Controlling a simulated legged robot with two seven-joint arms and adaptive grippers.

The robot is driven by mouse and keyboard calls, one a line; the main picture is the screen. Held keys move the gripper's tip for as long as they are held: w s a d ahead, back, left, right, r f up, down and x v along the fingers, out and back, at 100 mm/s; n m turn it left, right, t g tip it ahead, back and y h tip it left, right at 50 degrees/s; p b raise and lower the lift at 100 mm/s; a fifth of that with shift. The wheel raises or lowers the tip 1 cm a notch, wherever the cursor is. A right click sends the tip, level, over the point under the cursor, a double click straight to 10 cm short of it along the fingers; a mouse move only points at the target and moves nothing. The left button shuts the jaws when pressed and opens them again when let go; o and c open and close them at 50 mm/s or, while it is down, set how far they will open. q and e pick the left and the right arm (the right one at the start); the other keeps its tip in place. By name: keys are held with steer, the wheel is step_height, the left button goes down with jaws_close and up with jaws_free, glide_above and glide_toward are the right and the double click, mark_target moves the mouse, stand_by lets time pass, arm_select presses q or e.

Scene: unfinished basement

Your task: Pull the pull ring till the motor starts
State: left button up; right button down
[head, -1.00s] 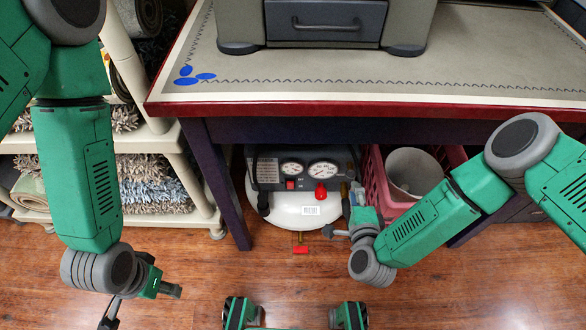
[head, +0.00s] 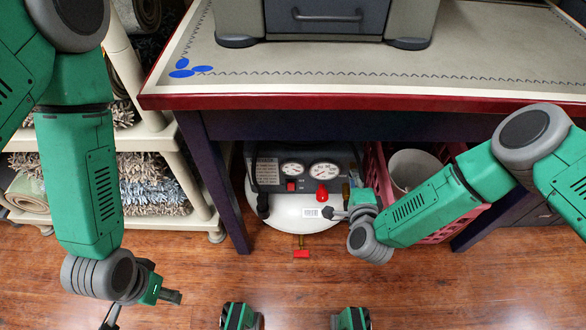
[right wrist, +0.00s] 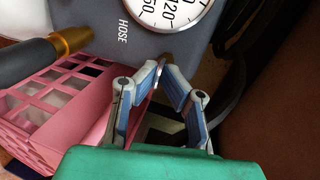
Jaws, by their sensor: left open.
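The air compressor (head: 306,205) stands under the table, with a white tank and a grey panel with two dials. A red switch and a red knob (head: 321,194) are on its panel. A red handle (head: 301,254) on a brass stem sticks out low at its front. My right gripper (head: 328,213) is at the compressor's right front. In the right wrist view, its fingertips (right wrist: 162,68) are close together by a small metallic part below the dial; I cannot tell if they grip it. No pull ring shows clearly. My left gripper (head: 145,308) is open and empty above the floor, at left.
A pink crate (head: 375,180) holding a pale round container stands right of the compressor, close behind my right arm. The table (head: 350,103) overhangs the compressor. A shelf (head: 165,140) with rolled rugs is at left. The wooden floor in front is clear.

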steer(key=shift+s+a+f, duration=0.1)
steer(key=shift+s+f, duration=0.1)
steer(key=shift+s, duration=0.25)
steer(key=shift+s+a+f, duration=0.1)
steer(key=shift+s+f, duration=0.05)
steer(key=shift+s, duration=0.25)
stand_by(0.9)
steer(key=c, duration=1.6)
jaws_free()
steer(key=shift+w, duration=0.1)
steer(key=shift+c, duration=0.2)
steer(key=shift+w+r, duration=0.1)
steer(key=s+a+n+g+y, duration=0.1)
steer(key=s+n+g+y, duration=0.45)
steer(key=s, duration=0.95)
steer(key=s+d+r+n+g+h, duration=0.3)
steer(key=s+d+n+g+h, duration=0.5)
steer(key=s+d+n, duration=0.65)
step_height(320, 180, up, 17)
steer(key=s+m+g+y+p, duration=0.1)
steer(key=y+p, duration=0.1)
steer(key=p, duration=1.6)
steer(key=shift+d+f+m, duration=0.15)
steer(key=shift+d+m, duration=0.25)
